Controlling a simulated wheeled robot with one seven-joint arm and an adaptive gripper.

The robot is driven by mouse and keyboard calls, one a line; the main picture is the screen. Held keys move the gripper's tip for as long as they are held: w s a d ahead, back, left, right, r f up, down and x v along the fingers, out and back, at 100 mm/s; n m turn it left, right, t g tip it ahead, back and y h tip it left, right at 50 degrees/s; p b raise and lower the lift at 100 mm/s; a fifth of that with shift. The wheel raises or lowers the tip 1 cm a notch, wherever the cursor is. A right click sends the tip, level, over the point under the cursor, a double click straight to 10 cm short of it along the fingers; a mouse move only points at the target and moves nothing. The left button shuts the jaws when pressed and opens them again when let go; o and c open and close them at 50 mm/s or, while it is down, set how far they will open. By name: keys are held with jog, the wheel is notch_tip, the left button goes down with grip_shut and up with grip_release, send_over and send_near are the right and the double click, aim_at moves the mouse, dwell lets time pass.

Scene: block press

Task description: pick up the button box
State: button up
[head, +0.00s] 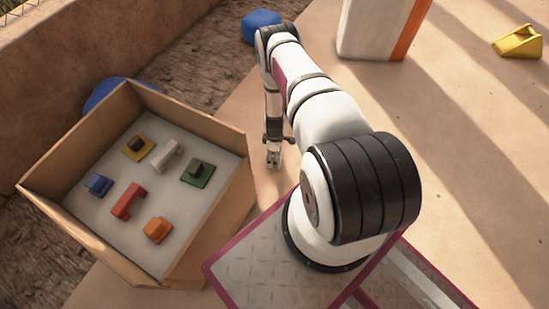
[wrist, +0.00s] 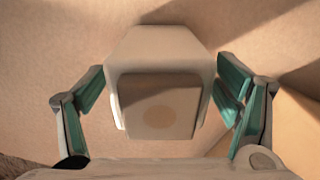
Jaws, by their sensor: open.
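A pale box with a tan square face and a faint round mark, which looks like the button box (wrist: 160,45), shows in the middle of the wrist view. My gripper (head: 273,160) points down just right of the wooden crate in the head view. In the wrist view its teal fingers (wrist: 160,98) stand open, one on each side of the pale box, with gaps between. I cannot tell the height between them. In the head view the box cannot be made out clearly at the gripper.
The wooden crate (head: 212,125) at left holds several coloured blocks on a pale floor. A white and orange block (head: 370,28) stands at the back. A yellow piece (head: 518,42) lies far right. Blue round objects (head: 262,25) lie behind. Sandy ground on the right is mostly clear.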

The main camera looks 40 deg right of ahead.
jog(key=c, duration=1.6)
jog(key=shift+r, duration=0.1)
jog(key=r+p, duration=0.1)
jog(key=r, duration=0.1)
jog(key=r+p, duration=0.1)
jog(key=shift+s+a+r+p, duration=0.2)
jog(key=shift+s+r+p, duration=0.1)
jog(key=shift+s+r, duration=0.1)
jog(key=s+a+p, duration=0.1)
jog(key=s+a, duration=0.1)
jog(key=s, duration=0.2)
jog(key=s+a+p, duration=0.2)
jog(key=s+a, duration=0.1)
jog(key=s, duration=0.1)
jog(key=s+a+r+p, duration=0.1)
jog(key=s+a, duration=0.2)
jog(key=s, duration=0.1)
jog(key=shift+s+a+p, duration=0.2)
jog(key=shift+s+p, duration=0.05)
jog(key=shift+p, duration=0.05)
